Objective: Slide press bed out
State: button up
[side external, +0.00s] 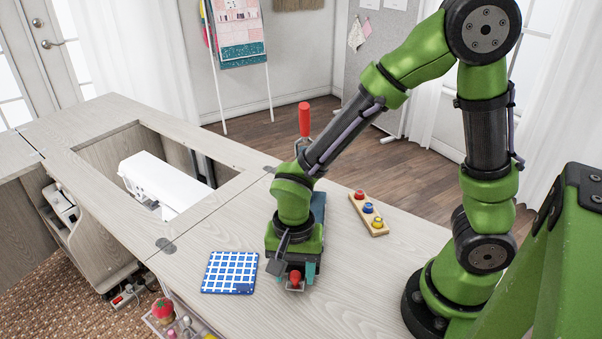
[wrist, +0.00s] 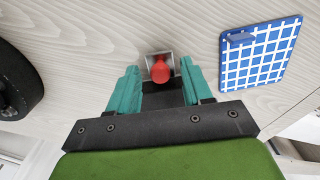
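The press stands on the cabinet top, mostly hidden behind my arm. Its red lever handle (side external: 304,118) sticks up above the arm, and a strip of its blue body (side external: 319,205) shows. A red knob (side external: 295,279) sits low at the press's front, on a small grey metal piece. My gripper (side external: 293,272) points down at this knob. In the wrist view, the red knob (wrist: 160,70) lies between the tips of the two teal fingers (wrist: 158,78), with a gap on each side. The gripper is open and holds nothing. The press bed itself is hidden from both views.
A blue-and-white checked pad (side external: 230,272) lies left of my gripper. A wooden block with coloured knobs (side external: 369,214) lies to the right. A white sewing machine (side external: 160,183) sits in the cabinet opening. The cabinet top (side external: 370,280) is clear at front right.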

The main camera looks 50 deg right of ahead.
jog(key=shift+r, duration=0.1)
notch_tip(320, 180, up, 17)
dwell(0.6)
jog(key=s+d+r+n+t+y, duration=0.2)
jog(key=s+d+r+n+t, duration=0.1)
jog(key=d+n+t, duration=0.4)
jog(key=shift+d+n, duration=0.4)
jog(key=shift+d, duration=0.8)
